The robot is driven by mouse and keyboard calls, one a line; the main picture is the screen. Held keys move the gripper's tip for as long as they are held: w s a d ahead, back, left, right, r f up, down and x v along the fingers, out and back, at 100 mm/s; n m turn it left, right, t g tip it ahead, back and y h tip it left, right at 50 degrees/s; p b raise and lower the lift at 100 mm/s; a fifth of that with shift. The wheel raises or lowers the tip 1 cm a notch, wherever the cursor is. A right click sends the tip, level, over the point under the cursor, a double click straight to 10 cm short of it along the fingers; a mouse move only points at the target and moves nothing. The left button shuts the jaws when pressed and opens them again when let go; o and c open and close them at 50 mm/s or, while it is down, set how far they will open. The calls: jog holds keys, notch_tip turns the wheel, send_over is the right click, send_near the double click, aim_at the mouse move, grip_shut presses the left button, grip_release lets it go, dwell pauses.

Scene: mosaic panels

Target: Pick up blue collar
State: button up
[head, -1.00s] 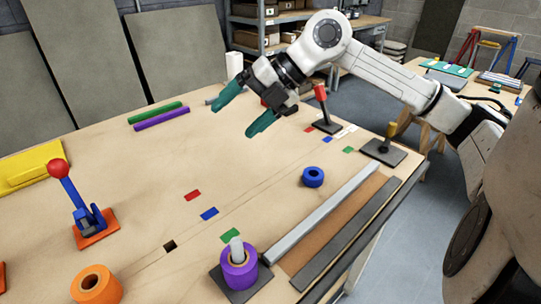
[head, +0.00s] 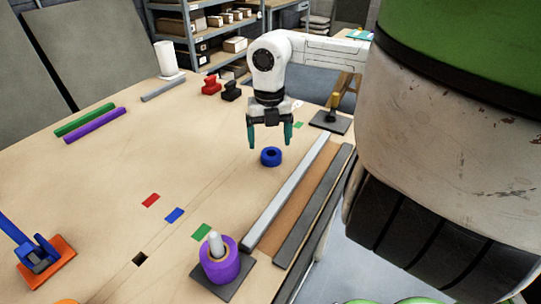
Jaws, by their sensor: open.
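The blue collar (head: 271,157) is a short blue ring lying flat on the wooden table, right of the middle of the head view. My gripper (head: 269,145) points down with its two green fingers spread apart. The fingertips are just above and behind the collar in the picture, one to each side of it. Nothing is held between them. Whether the fingers reach the collar's height cannot be told from this view.
A purple collar (head: 219,264) sits around a grey peg on a dark base at the front. A grey rail (head: 286,195) runs along the table's right side. Green and purple rods (head: 94,126) lie at the left. A blue-handled clamp (head: 38,253) stands front left.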

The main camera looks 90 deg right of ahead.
aim_at(271, 150)
jog(key=shift+s+f+p, duration=0.15)
jog(key=shift+f+p, duration=0.1)
jog(key=shift+f, duration=0.85)
jog(key=shift+s+f+p, duration=0.1)
jog(key=shift+f+p, duration=0.1)
jog(key=shift+f, duration=0.9)
jog(key=c, duration=1.4)
jog(key=shift+c, duration=0.2)
jog(key=shift+r, duration=0.1)
jog(key=shift+r, duration=0.45)
notch_tip(271, 150, up, 2)
jog(key=shift+r, duration=0.15)
jog(key=s+a+r, duration=0.3)
jog(key=s+r, duration=0.3)
jog(key=r, duration=0.2)
jog(key=s+a+r, duration=0.4)
jog(key=s+r, duration=0.2)
jog(key=r, duration=0.2)
jog(key=shift+a+r+b, duration=0.25)
jog(key=shift+r+b, duration=0.1)
jog(key=shift+b, duration=0.1)
